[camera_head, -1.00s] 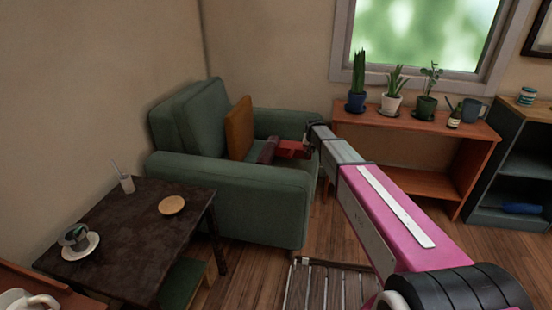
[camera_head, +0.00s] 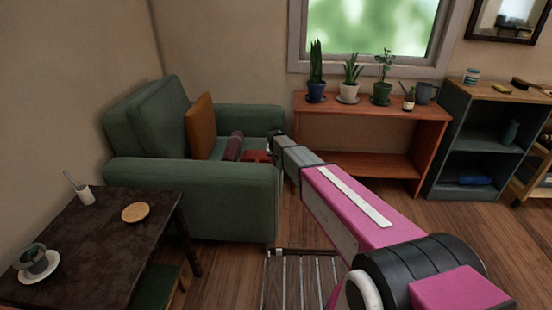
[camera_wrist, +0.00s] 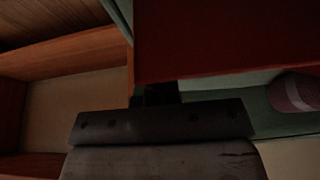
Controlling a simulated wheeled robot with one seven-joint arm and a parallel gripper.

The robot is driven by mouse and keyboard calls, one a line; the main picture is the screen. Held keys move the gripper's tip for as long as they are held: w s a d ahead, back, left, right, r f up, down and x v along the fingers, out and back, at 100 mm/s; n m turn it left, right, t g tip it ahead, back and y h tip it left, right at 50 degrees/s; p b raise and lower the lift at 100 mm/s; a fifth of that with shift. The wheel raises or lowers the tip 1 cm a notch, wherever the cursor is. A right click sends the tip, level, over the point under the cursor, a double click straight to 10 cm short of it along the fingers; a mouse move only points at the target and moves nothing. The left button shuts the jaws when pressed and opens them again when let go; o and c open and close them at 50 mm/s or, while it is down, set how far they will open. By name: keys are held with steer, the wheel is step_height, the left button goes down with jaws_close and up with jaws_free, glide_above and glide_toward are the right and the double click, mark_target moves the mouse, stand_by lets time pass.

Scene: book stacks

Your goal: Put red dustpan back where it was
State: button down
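The red dustpan (camera_head: 258,156) shows at the tip of my arm in the head view, over the seat of the green armchair (camera_head: 232,205). In the wrist view the dustpan (camera_wrist: 225,40) is a broad, dark red surface filling the upper right, right at my gripper (camera_wrist: 157,95). My gripper (camera_head: 273,148) appears shut on it, though the fingers are mostly hidden. A mauve roll (camera_head: 233,147) lies on the armchair just left of the dustpan; it also shows at the right of the wrist view (camera_wrist: 295,92). I cannot tell whether the dustpan touches the seat.
An orange cushion (camera_head: 200,126) leans in the armchair. A wooden shelf (camera_head: 400,115) with potted plants stands right of it, under the window. A dark shelf unit (camera_head: 450,150) is further right. A dark table (camera_head: 100,225) with a cup is front left. A slatted wooden piece (camera_head: 300,280) lies on the floor.

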steer(key=c, duration=1.3)
jaws_free()
